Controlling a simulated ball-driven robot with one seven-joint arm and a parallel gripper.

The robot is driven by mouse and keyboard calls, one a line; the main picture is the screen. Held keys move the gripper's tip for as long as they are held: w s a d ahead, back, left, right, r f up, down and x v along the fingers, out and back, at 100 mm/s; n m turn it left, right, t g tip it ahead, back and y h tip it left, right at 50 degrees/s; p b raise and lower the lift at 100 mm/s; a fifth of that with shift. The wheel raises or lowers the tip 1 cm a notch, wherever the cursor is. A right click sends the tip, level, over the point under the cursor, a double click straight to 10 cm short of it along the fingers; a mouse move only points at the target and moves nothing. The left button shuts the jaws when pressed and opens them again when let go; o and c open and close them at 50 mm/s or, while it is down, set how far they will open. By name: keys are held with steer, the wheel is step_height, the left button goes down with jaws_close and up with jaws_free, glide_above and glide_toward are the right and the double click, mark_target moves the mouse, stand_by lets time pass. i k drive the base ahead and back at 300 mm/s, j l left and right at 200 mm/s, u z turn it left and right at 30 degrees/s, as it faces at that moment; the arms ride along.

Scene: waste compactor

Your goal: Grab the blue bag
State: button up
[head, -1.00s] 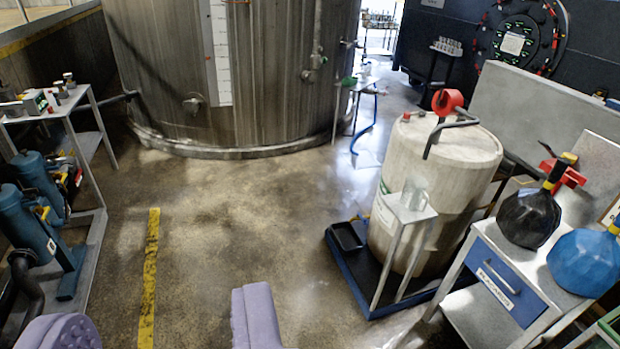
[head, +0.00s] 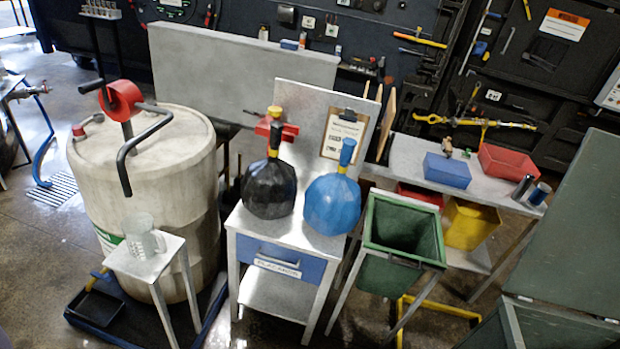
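A big pale drum (head: 150,190) with a red-and-black handle stands left of the table. A green open bin (head: 400,235) stands right of it. A clipboard panel (head: 325,120) rises behind the bags. A bench (head: 410,150) carries blue and red trays. A grey-green cabinet (head: 570,220) is at right.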

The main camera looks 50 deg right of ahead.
mark_target(331, 207)
steer(key=i+l+z, duration=0.1)
steer(key=i+l, duration=0.3)
steer(key=i+l+z, duration=0.15)
steer(key=i+l, duration=0.25)
steer(key=i, duration=0.2)
steer(key=i+l+u, duration=0.2)
steer(key=l, duration=0.5)
steer(key=i+l+u, duration=0.2)
steer(key=l, duration=0.55)
steer(key=l+u, duration=0.2)
steer(key=l, duration=0.5)
